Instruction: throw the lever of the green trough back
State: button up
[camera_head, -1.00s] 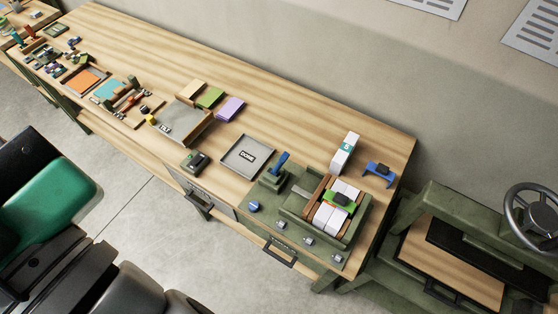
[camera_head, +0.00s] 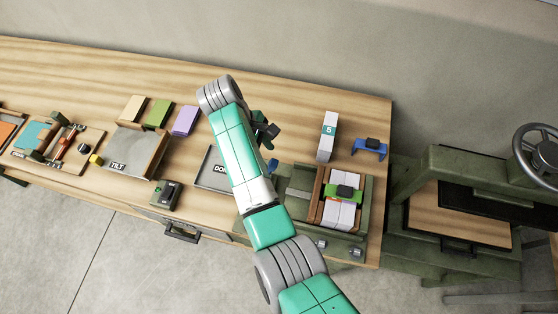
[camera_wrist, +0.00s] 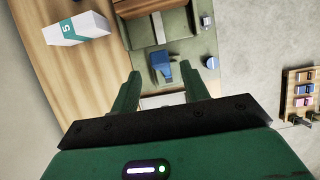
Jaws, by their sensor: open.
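The green trough (camera_head: 363,222) stands at the right end of the bench, with white paper blocks in a brown-sided holder. Its blue lever shows only as a small blue piece (camera_head: 271,165) beside my arm, which hides the rest. In the wrist view the lever (camera_wrist: 162,68) rises from the trough's green plate (camera_wrist: 182,50), in line with the gap between my fingers. My gripper (camera_wrist: 160,82) is open and empty, and the fingers point toward the lever. I cannot tell the remaining distance. In the head view my gripper (camera_head: 266,130) is partly hidden by my forearm.
A white block marked 5 (camera_head: 327,138) and a blue-black tool (camera_head: 370,149) stand behind the trough. A grey tray (camera_head: 211,174) lies left of it, partly behind my arm. A green press with a handwheel (camera_head: 540,158) stands to the right.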

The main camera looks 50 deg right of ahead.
aim_at(276, 168)
jog(key=x, duration=0.7)
jog(key=shift+s+f, duration=0.1)
jog(key=shift+f, duration=0.3)
jog(key=shift+c, duration=0.4)
jog(key=shift+p, duration=0.3)
grip_shut()
